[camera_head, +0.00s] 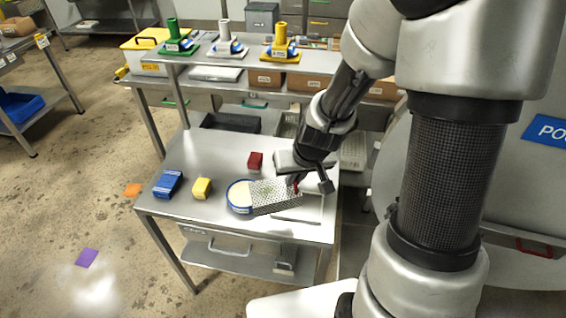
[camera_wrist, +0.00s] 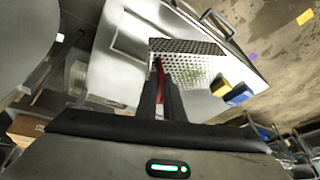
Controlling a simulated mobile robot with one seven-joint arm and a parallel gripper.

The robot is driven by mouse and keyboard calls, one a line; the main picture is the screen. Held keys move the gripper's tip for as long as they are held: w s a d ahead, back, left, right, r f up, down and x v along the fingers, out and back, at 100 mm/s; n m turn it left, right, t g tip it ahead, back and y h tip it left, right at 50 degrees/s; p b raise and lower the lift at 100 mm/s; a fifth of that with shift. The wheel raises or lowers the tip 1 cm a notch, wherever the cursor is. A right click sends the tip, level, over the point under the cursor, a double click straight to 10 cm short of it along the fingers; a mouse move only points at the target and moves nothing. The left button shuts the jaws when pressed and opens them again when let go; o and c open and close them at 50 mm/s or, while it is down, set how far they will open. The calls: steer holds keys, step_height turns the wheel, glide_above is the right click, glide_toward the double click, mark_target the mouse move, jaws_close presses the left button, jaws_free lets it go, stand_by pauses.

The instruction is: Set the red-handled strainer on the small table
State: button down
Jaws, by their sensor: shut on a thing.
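My gripper (camera_head: 298,182) is shut on the red handle of the strainer, a perforated metal basket (camera_head: 275,196). The handle shows as a red strip between the fingers in the wrist view (camera_wrist: 159,72), with the perforated basket (camera_wrist: 190,68) just beyond the fingertips. The strainer is over the right part of a small steel table (camera_head: 190,220). In the head view it overlaps the right edge of a round blue-rimmed tub (camera_head: 239,196) with pale contents. I cannot tell whether the strainer touches the tub or the tabletop. The fingers hide part of the handle.
A blue block (camera_head: 168,184), a yellow block (camera_head: 202,188) and a red block (camera_head: 255,162) are on the table. A flat pale plate (camera_head: 300,212) lies at its right front. A shelf with stands (camera_head: 281,45) rises behind. The table's front left is clear.

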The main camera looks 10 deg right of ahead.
stand_by(0.4)
steer(key=w+d+f+m+b, duration=0.25)
steer(key=d+m+b, duration=0.25)
steer(key=d, duration=0.3)
steer(key=shift+t+h, duration=0.3)
steer(key=shift+h, duration=0.1)
steer(key=shift+s+a+f+b, duration=0.1)
steer(key=shift+f+b, duration=1.65)
steer(key=shift+f, duration=0.35)
steer(key=shift+s+a+f+b, duration=0.1)
steer(key=shift+f+b, duration=1.65)
steer(key=shift+f, duration=0.35)
steer(key=shift+f+b, duration=0.4)
steer(key=shift+b, duration=0.05)
steer(key=c, duration=1.8)
jaws_free()
